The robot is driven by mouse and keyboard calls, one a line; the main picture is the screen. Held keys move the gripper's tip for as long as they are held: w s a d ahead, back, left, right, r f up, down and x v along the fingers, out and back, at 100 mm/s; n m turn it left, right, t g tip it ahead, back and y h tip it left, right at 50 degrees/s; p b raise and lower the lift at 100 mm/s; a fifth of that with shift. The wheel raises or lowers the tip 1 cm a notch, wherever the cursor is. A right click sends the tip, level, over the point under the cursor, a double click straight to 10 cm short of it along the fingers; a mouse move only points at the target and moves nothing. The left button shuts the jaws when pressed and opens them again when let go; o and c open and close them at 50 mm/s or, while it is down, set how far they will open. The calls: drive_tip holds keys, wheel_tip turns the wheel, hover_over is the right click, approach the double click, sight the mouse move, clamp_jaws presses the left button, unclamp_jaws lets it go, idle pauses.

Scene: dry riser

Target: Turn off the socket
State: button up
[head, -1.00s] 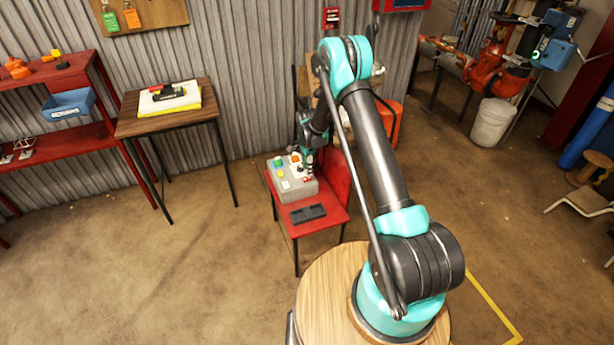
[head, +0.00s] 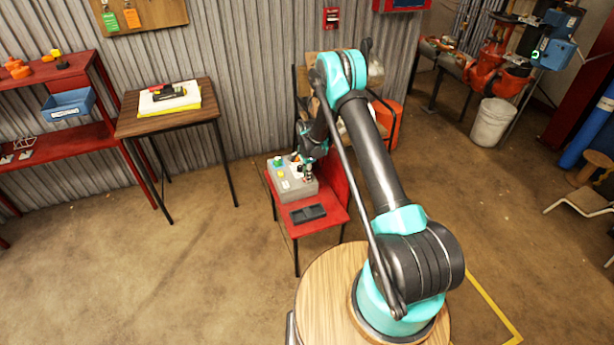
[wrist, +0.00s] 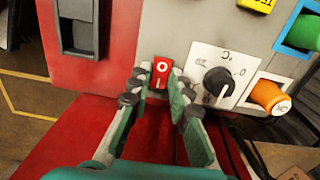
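A grey box (head: 281,181) with several controls stands on a small red table (head: 330,222). In the wrist view, a red rocker switch (wrist: 161,72) marked with a white O sits near the lower edge of the box face (wrist: 190,18). To its right are a black rotary knob (wrist: 217,81) on a white plate and an orange button (wrist: 270,97). My gripper (wrist: 157,91) is open, its fingers to either side of the red switch. Whether they touch the box cannot be told. In the head view my gripper (head: 309,172) is at the box's right side.
A dark grey flat piece (head: 308,213) lies on the red table in front of the box; it also shows in the wrist view (wrist: 80,25). A wooden table (head: 140,126) and red shelves (head: 70,140) stand left. The floor between is clear.

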drive_tip(key=shift+s+a+t+h, duration=0.15)
drive_tip(key=shift+a+t+h, duration=0.15)
drive_tip(key=shift+h, duration=0.3)
clamp_jaws()
drive_tip(key=shift+h, duration=0.4)
drive_tip(key=o, duration=0.8)
unclamp_jaws()
drive_tip(key=r, duration=0.4)
drive_tip(key=a+r, duration=0.1)
drive_tip(key=r, duration=0.3)
drive_tip(key=a+r, duration=0.1)
drive_tip(key=r, duration=0.2)
drive_tip(key=shift+s+r, duration=0.4)
